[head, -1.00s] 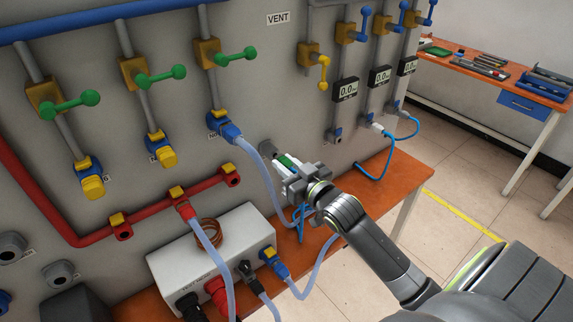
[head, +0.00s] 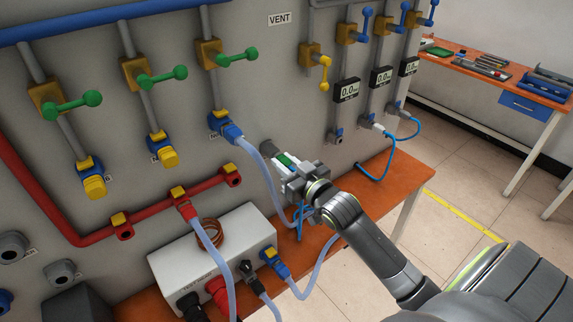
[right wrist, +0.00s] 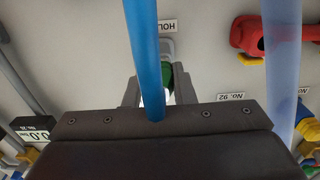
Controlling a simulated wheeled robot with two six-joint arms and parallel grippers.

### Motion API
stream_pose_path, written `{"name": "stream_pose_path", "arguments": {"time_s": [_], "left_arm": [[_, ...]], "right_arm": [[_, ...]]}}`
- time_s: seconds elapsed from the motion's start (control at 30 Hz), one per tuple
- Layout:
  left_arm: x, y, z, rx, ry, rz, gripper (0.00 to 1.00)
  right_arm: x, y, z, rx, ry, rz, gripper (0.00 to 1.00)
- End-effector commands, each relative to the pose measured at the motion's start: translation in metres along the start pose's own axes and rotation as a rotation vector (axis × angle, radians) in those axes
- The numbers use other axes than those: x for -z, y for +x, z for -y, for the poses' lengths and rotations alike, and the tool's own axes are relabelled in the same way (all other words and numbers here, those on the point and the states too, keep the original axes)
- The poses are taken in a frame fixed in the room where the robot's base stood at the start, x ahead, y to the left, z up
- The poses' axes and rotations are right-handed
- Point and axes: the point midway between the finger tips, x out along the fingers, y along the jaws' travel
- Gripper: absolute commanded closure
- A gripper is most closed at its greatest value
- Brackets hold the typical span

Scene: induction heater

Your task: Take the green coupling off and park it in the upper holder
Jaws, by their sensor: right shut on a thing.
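The green coupling (head: 284,159) is between the fingers of my right gripper (head: 282,163), which is shut on it in front of the panel. In the right wrist view the green coupling (right wrist: 169,76) shows between the grey fingers, partly hidden by a blue hose (right wrist: 145,55). A grey holder (head: 267,146) on the panel is just beyond the coupling's front end; it also shows in the right wrist view (right wrist: 168,48) under a partly hidden label starting "HOL". I cannot tell whether the coupling is seated in it. My left gripper is not in view.
A white box (head: 215,250) with hoses stands on the orange bench (head: 375,185) below. A pale hose (head: 252,160) hangs from a blue fitting left of my gripper. A red pipe (head: 150,213) runs along the panel. Valves and gauges are above.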

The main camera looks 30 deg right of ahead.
Motion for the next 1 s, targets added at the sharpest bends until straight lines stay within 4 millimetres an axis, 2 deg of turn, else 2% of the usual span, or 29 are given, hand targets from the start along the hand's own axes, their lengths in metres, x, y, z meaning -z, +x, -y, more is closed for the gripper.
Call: {"name": "stream_pose_path", "arguments": {"time_s": [0.23, 0.27, 0.4, 0.47, 0.77, 0.87, 1.0], "left_arm": [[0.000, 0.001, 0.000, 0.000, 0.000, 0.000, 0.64], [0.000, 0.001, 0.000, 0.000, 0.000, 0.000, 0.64], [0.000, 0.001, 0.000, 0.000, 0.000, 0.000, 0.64], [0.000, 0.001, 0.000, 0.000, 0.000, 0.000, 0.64], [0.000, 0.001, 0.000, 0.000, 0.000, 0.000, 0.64], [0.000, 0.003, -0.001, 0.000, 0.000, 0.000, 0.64], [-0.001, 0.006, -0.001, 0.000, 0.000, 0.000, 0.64]], "right_arm": [[0.000, 0.004, 0.000, 0.000, 0.000, -0.001, 1.00], [0.000, 0.004, 0.000, 0.000, 0.000, -0.001, 0.76], [0.000, 0.004, 0.000, 0.000, 0.000, -0.001, 0.57], [0.000, 0.004, 0.000, 0.000, 0.000, -0.001, 0.52], [-0.001, 0.002, 0.000, 0.000, -0.001, 0.001, 0.52], [-0.002, -0.006, -0.001, 0.000, -0.003, 0.002, 0.52], [-0.002, -0.029, 0.000, 0.001, -0.003, 0.002, 0.52]]}}
